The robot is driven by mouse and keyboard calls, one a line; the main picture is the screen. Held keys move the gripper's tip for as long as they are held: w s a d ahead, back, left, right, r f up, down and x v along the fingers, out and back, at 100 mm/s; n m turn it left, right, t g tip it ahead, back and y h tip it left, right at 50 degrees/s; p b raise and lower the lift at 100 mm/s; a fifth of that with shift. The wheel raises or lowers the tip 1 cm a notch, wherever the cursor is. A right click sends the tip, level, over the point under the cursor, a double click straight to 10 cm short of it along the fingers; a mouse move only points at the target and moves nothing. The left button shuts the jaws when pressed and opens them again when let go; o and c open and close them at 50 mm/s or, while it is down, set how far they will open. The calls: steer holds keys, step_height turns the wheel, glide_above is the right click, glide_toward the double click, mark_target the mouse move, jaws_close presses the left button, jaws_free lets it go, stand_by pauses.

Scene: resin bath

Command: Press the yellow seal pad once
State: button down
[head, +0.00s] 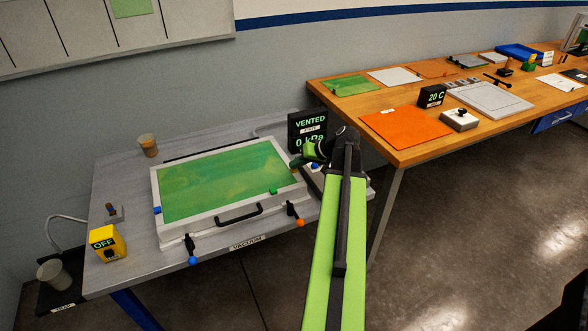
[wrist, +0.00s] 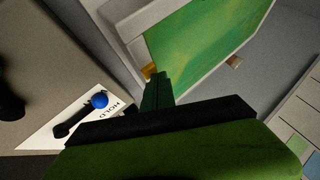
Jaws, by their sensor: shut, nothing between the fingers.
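The yellow seal pad (wrist: 148,72) shows in the wrist view as a small block on the pale frame's edge, just beyond my fingertips. Part of it is hidden behind them, and I cannot tell whether they touch it. In the head view I cannot make it out; my arm and gripper cover that side. My gripper (head: 297,164) is at the right edge of the framed green panel (head: 220,177). In the wrist view its green fingers (wrist: 158,80) are together and hold nothing. A green pad (head: 273,190) and a blue pad (head: 157,210) sit on the frame.
A blue-knobbed lever (wrist: 99,100) on a HOLD plate (wrist: 45,135) is close to my gripper. Behind it stands a display (head: 308,128) reading VENTED, 0 kPa. Blue-tipped (head: 191,250) and orange-tipped (head: 295,215) levers are at the frame's front. A yellow box (head: 106,245) reads OFF.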

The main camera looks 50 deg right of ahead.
mark_target(296, 170)
steer(key=shift+r+p, duration=0.9)
step_height(296, 170, up, 5)
steer(key=p, duration=0.5)
stand_by(0.5)
